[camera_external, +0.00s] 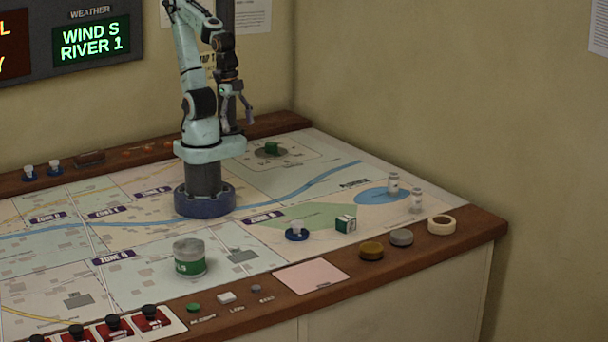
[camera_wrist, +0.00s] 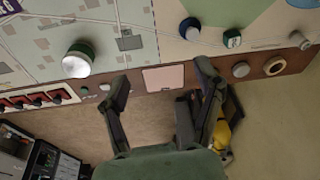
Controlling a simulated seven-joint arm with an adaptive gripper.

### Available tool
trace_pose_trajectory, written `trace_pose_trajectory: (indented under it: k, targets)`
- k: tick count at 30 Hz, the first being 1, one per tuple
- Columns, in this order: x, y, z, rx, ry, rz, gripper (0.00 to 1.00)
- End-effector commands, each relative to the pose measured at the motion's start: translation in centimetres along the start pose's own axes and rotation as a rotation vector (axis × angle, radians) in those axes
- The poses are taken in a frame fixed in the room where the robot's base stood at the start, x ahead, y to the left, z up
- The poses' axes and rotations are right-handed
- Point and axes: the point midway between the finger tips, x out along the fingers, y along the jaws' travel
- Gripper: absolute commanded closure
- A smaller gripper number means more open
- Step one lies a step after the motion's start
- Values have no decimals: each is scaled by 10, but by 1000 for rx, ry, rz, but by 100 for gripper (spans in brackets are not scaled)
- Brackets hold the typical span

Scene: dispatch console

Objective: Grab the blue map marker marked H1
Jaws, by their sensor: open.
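A blue-based map marker with a white top (camera_external: 297,232) stands on the map's front right part, beside a green and white cube (camera_external: 346,223). It also shows at the top of the wrist view (camera_wrist: 190,29). Two similar blue-based markers, one at the left (camera_external: 29,173) and one beside it (camera_external: 54,168), stand on the back wooden ledge. I cannot read H1 on any of them. My gripper (camera_external: 238,112) is open and empty, raised above the map behind the front marker and well apart from it. Its spread fingers show in the wrist view (camera_wrist: 164,82).
A green and white can (camera_external: 189,258) stands on the map's front part. Two small white cylinders, one at the back (camera_external: 393,183) and one nearer (camera_external: 417,201), stand at the right. A tape roll (camera_external: 441,225) and round discs lie on the front ledge. A pink pad (camera_external: 311,276) lies flat.

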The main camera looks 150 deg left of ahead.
Motion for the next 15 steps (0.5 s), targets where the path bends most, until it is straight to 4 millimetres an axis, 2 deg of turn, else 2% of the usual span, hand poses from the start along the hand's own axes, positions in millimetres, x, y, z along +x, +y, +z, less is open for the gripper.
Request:
trace_pose_trajectory:
  k: [1, 3, 5, 8, 9, 12, 15]
  targets:
    - [2, 3, -24, -17, 55, 11, 33]
    - [10, 4, -54, -53, 99, 20, 33]
    - [22, 2, -76, -87, 116, 24, 33]
    - [50, -5, -106, -148, 117, 27, 33]
    - [64, -10, -116, -177, 108, 26, 33]
    - [109, -27, -130, -247, 55, 21, 33]
    - [153, -44, -124, -308, -33, 12, 33]
